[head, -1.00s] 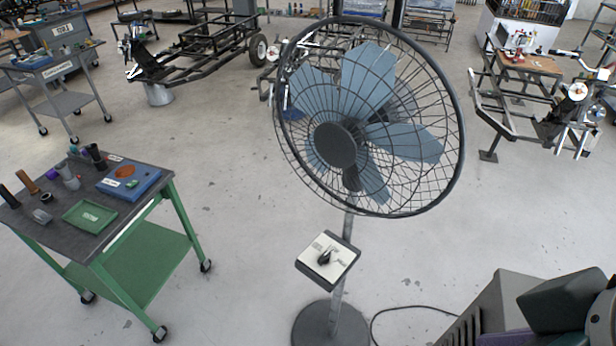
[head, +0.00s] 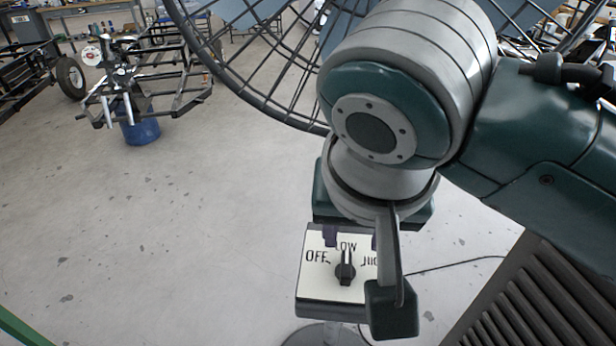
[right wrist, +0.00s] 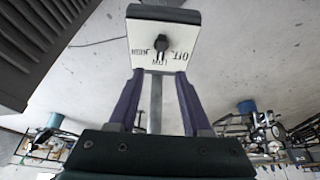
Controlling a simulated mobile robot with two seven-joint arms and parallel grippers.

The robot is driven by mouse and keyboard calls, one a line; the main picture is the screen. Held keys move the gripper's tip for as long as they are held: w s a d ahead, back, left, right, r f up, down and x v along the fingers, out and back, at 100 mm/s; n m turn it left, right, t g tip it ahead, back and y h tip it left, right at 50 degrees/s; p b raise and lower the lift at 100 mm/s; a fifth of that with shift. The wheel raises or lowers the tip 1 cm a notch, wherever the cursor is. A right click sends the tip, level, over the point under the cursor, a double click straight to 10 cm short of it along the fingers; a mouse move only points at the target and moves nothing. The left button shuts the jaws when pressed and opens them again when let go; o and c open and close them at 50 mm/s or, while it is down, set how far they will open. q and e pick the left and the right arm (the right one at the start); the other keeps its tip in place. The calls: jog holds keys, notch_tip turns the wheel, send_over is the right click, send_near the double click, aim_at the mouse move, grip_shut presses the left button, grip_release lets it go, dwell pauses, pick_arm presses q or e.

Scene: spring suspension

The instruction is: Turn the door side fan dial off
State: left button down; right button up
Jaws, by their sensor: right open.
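The fan dial is a black knob (head: 345,272) on a white control plate (head: 318,284) marked OFF, LOW and HIGH. Its pointer stands upright toward LOW. The plate is on the fan's stand, below the wire fan cage (head: 270,95). My right gripper (head: 352,240) is over the plate's far edge, its purple fingers spread to either side of LOW. In the right wrist view the right gripper (right wrist: 160,73) is open and empty, with the knob (right wrist: 161,43) beyond the fingertips, roughly centred between them. I cannot tell whether the fingers touch the plate. My left gripper is out of view.
A dark cable (head: 455,265) lies on the floor right of the fan. A metal frame on a blue drum (head: 139,128) stands at the upper left. A green cart edge (head: 18,328) shows at the lower left. The floor between them is clear.

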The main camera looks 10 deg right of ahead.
aim_at(347, 259)
jog(key=b+x, duration=0.2)
jog(key=x, duration=0.7)
jog(key=shift+w+f, duration=0.15)
jog(key=shift+f, duration=0.1)
grip_shut()
